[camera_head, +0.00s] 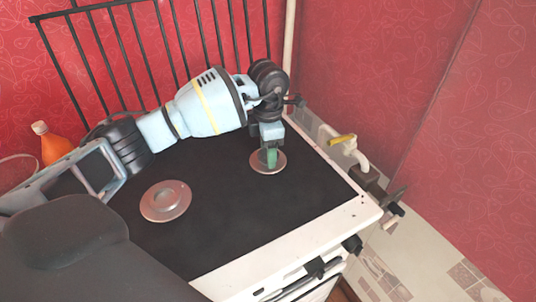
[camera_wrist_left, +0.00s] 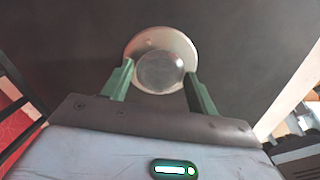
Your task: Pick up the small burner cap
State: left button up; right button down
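The small burner cap (camera_head: 259,167) is a round pinkish-grey disc at the right of the black stove top. In the left wrist view, the cap (camera_wrist_left: 160,71) is a grey round centre inside a paler ring. My left gripper (camera_head: 271,161) points down over this burner and hides part of it. In the left wrist view, the green fingers of the left gripper (camera_wrist_left: 158,70) are apart, one on each side of the cap's centre. I cannot tell whether they touch it. A larger burner (camera_head: 165,201) sits nearer, to the left. My right gripper is not in view.
The black stove top (camera_head: 225,215) is clear between the burners. A black rack (camera_head: 180,45) stands at the back against the red wall. A yellow-handled tap (camera_head: 342,140) and pipe are right of the stove. An orange bottle (camera_head: 54,147) stands at the left.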

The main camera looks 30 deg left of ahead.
pick_arm(q)
jog(key=c, duration=0.6)
jog(key=shift+r, duration=0.15)
jog(key=shift+r, duration=0.65)
notch_tip(320, 180, up, 2)
jog(key=shift+r, duration=0.15)
jog(key=s+d, duration=0.2)
jog(key=s, duration=0.3)
jog(key=s+d, duration=0.2)
jog(key=s, duration=0.3)
jog(key=s+d+r, duration=0.1)
jog(key=s+d, duration=0.1)
jog(key=s, duration=0.2)
jog(key=shift+s+d, duration=0.1)
jog(key=shift+s, duration=0.3)
